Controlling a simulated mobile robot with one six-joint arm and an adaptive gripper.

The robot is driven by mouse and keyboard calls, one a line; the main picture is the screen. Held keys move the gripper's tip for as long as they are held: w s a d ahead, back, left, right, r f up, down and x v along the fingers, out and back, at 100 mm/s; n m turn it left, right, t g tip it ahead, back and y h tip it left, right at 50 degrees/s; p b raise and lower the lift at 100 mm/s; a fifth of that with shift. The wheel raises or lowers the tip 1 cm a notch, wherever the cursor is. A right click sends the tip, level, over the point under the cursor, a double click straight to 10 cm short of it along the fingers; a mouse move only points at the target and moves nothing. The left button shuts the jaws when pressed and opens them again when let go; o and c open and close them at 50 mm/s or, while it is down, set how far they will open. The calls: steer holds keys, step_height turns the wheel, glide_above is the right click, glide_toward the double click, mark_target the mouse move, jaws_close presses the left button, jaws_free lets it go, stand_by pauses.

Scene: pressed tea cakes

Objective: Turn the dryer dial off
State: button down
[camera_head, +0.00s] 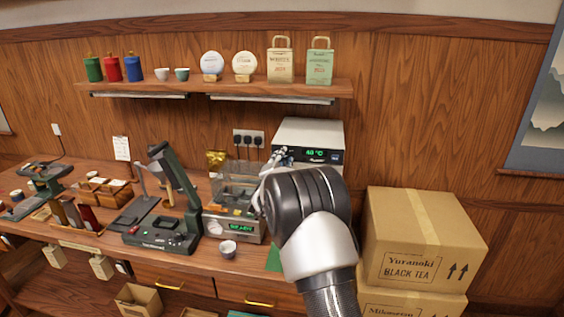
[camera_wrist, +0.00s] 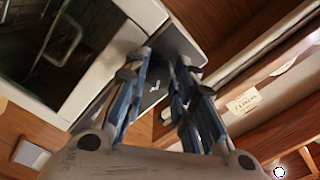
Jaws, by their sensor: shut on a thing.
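The dryer (camera_head: 308,131) is a white box at the back right of the counter, with a lit green display (camera_head: 316,153) on its dark front panel. My gripper (camera_wrist: 163,62) is shut on the dial at the panel. The dial itself is mostly hidden by the fingers, so its setting cannot be read.
Cartons (camera_head: 420,235) are stacked right of my arm. A shelf (camera_head: 220,88) with tins, cups and bags runs above.

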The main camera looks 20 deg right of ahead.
steer(key=n+p, duration=0.1)
steer(key=n, duration=0.4)
steer(key=n+p, duration=0.1)
steer(key=n, duration=0.5)
steer(key=shift+d+n, duration=0.2)
steer(key=shift+n, duration=0.1)
steer(key=shift+s, duration=0.1)
stand_by(0.3)
steer(key=c, duration=1.3)
jaws_free()
steer(key=shift+f, duration=0.1)
steer(key=shift+c, duration=0.2)
steer(key=v, duration=1.2)
